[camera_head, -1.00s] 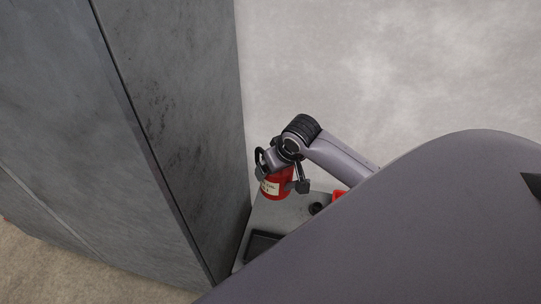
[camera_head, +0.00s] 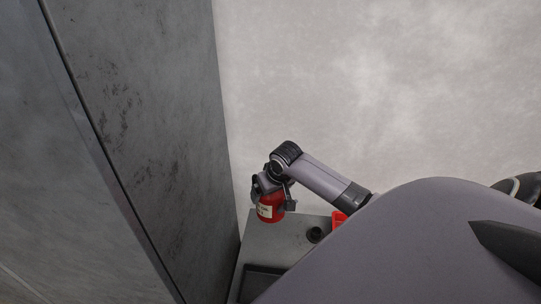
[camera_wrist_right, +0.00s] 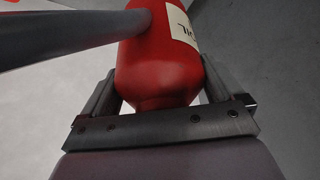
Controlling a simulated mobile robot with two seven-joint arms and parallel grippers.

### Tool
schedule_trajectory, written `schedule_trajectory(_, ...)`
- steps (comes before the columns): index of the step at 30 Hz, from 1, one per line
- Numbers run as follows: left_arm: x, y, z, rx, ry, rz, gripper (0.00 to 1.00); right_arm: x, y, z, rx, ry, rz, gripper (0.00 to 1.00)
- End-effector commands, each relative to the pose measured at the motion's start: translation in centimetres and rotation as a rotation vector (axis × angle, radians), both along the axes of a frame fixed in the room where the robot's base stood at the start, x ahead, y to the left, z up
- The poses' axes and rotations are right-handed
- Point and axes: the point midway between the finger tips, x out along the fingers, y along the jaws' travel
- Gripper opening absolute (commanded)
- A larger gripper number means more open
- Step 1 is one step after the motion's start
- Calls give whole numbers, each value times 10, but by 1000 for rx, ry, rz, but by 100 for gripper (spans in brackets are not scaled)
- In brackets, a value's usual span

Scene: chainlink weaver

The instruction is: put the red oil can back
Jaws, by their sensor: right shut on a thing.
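The red oil can (camera_head: 270,208) with a pale label is held in my right gripper (camera_head: 273,190), at the far end of the grey tabletop (camera_head: 285,238) in the head view. In the right wrist view the can (camera_wrist_right: 160,68) sits between the two fingers of the gripper (camera_wrist_right: 168,92), which is shut on it. Its label shows part of the word OIL. Whether the can's base touches the table cannot be told. My left gripper is not in view.
A tall grey metal cabinet or wall (camera_head: 150,120) stands close on the left. A small dark round thing (camera_head: 314,235) and a bright red thing (camera_head: 339,221) are on the table to the right. A dark tray (camera_head: 262,280) lies nearer. Pale floor (camera_head: 400,90) is open beyond.

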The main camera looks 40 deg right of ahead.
Motion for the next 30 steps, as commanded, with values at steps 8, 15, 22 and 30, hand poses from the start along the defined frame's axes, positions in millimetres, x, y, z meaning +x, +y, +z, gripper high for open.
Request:
schedule_trajectory(8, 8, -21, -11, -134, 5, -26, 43, 1, 0, -61, 0, -3, -1, 36)
schedule_trajectory(15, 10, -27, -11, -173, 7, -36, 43, 1, 0, -76, 0, -3, 0, 36)
schedule_trajectory(22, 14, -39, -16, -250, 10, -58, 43, 1, 0, -109, -1, -4, 0, 36)
schedule_trajectory(30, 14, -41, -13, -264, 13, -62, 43, 1, 0, -110, -1, -5, 0, 36)
